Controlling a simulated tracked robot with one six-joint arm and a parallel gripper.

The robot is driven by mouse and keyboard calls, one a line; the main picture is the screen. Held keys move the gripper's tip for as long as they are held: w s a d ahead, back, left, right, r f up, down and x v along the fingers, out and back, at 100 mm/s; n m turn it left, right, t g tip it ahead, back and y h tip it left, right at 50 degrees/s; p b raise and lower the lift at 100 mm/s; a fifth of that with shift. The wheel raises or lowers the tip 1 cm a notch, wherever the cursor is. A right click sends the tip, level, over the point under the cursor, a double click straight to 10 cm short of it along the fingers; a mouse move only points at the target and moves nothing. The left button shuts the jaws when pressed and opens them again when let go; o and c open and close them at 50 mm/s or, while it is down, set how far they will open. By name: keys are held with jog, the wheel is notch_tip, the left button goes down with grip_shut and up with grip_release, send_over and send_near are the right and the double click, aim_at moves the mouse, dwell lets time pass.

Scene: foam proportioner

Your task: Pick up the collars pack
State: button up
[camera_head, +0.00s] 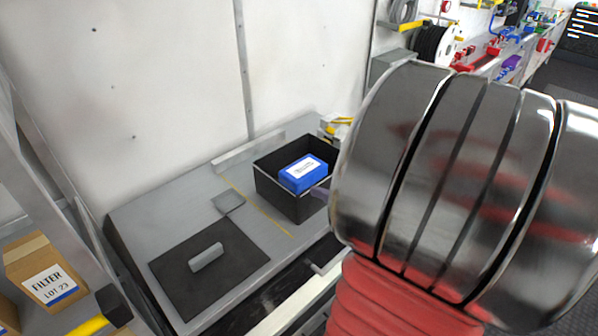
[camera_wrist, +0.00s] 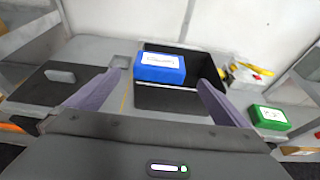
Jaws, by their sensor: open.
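A blue pack (camera_head: 303,173) with a white label sits in a black open bin (camera_head: 268,187) on the grey bench. Its print is too small to read, so I cannot tell whether it is the collars pack. The blue pack (camera_wrist: 160,67) lies in the bin (camera_wrist: 165,99) in the wrist view, tilted against its side. My gripper (camera_wrist: 160,79) is open, with its two fingers spread on either side of the pack in the picture and nothing between them seen held. In the head view my arm hides most of the gripper.
A green pack (camera_wrist: 270,117) with a white label lies right of the bin. A dark mat (camera_head: 225,262) with a grey block (camera_head: 206,257) lies left on the bench. A cardboard filter box (camera_head: 42,270) is at the lower left. Yellow-and-white items (camera_wrist: 246,73) stand right beside the bin.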

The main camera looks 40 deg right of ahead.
aim_at(306, 169)
jog(key=shift+w, duration=0.1)
jog(key=x, duration=0.7)
jog(key=shift+w+a+f, duration=0.1)
jog(key=shift+w, duration=0.15)
jog(key=shift+w+f, duration=0.15)
jog(key=shift+w, duration=0.3)
jog(key=shift+x, duration=2.65)
jog(key=shift+s, duration=0.1)
jog(key=shift+c, duration=0.5)
jog(key=c, duration=0.8)
jog(key=shift+c, duration=0.2)
